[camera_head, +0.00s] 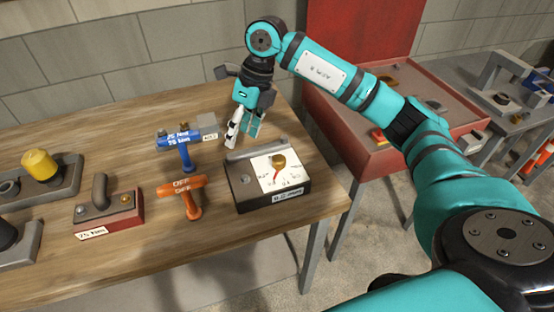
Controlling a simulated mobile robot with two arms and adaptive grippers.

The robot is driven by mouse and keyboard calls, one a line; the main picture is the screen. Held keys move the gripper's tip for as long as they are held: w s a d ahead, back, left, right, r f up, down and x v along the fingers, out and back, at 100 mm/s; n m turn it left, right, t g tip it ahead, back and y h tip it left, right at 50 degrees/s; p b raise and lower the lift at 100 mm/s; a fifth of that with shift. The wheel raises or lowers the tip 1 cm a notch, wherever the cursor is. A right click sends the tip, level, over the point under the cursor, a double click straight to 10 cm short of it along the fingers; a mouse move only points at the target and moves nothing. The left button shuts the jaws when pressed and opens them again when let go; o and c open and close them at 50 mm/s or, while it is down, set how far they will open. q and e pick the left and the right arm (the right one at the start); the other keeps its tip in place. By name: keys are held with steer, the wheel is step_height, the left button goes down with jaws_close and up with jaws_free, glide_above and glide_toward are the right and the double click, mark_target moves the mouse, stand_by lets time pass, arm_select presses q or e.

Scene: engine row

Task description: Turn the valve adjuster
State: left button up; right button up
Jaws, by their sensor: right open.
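A dark box (245,191) stands near the right end of the wooden table. Its top has a white dial plate (268,184) with a brass knob (278,161) and a red pointer (281,175). A grey bar (257,149) lies along its back edge. I cannot tell for sure which part is the valve adjuster. My right gripper (241,139) points down behind the back left of the box, open and empty, apart from the knob. My left gripper is out of view.
A blue T-handled tool (184,151) and an orange one (187,204) stand left of the box. A red block with a bent pipe (110,208) and a yellow-capped fixture (40,165) are further left. A red cabinet (330,115) stands to the right.

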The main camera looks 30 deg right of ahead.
mark_target(277, 157)
steer(key=d+r+m+h, duration=0.2)
steer(key=d+r+h, duration=0.15)
steer(key=d, duration=0.55)
steer(key=shift+g, duration=0.3)
steer(key=f+p, duration=0.1)
steer(key=f, duration=0.4)
steer(key=f+p, duration=0.2)
steer(key=f, duration=0.4)
steer(key=f+p, duration=0.1)
steer(key=f, duration=0.4)
steer(key=shift+s+f+p, duration=0.2)
steer(key=shift+s+p, duration=0.2)
steer(key=shift+f+n, duration=0.3)
steer(key=shift+f, duration=0.4)
steer(key=c, duration=1.1)
steer(key=shift+c, duration=0.2)
